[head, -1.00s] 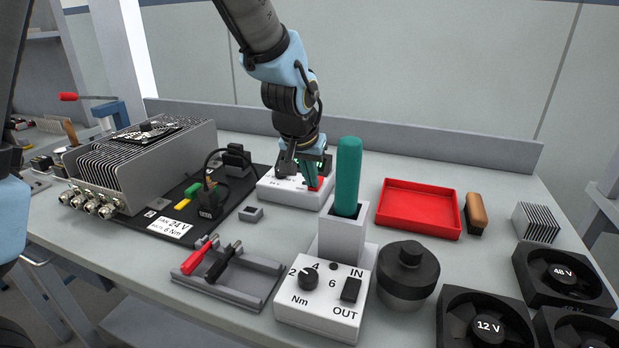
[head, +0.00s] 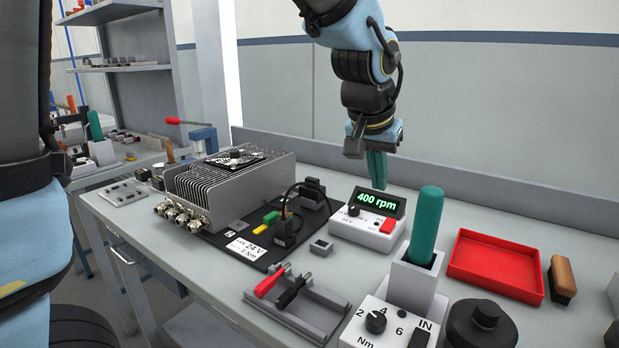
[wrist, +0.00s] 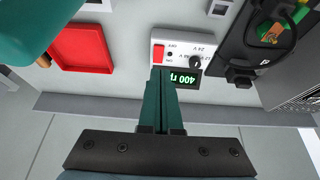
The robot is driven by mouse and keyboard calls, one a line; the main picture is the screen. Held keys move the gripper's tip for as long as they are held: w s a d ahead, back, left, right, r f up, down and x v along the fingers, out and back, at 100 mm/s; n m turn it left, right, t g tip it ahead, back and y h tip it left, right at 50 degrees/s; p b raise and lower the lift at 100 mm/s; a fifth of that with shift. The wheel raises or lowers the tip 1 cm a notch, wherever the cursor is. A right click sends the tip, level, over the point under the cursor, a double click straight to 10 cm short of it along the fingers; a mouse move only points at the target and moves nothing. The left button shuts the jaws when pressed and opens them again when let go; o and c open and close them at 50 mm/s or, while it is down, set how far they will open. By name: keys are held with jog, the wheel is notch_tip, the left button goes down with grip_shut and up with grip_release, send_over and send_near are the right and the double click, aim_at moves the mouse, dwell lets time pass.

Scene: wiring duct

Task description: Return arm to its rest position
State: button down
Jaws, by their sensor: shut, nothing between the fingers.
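My gripper (head: 376,168) hangs above the back of the bench in the head view, its teal fingers together and pointing down. In the wrist view the shut fingers (wrist: 158,100) overlap the edge of the white power supply box, with nothing between them. The power supply (head: 368,222) stands below my gripper in the head view, apart from it. Its green display (head: 380,200) reads 400 rpm, and a red switch (head: 388,225) is on its front. It also shows in the wrist view (wrist: 172,57).
A finned heatsink unit (head: 228,185) and a black wired board (head: 262,237) stand to the left. Black and red probes lie on a grey stand (head: 296,310). Space above the bench is open.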

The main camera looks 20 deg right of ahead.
jog(key=w+a+f+n+y, duration=0.1)
jog(key=w+a+f+n, duration=0.2)
jog(key=a, duration=0.6)
jog(key=w+a+f+n+y, duration=0.1)
jog(key=w+a+f+n, duration=0.2)
jog(key=a, duration=0.7)
jog(key=w+a+f+n+y, duration=0.1)
jog(key=w+a+f, duration=0.3)
jog(key=a, duration=0.5)
jog(key=s+a+f+n+g+y, duration=0.1)
jog(key=s+a+n, duration=0.1)
jog(key=a, duration=1)
jog(key=shift+s+f+n, duration=0.35)
jog(key=shift+s+n, duration=0.05)
jog(key=shift+n, duration=0.2)
jog(key=shift+d, duration=0.1)
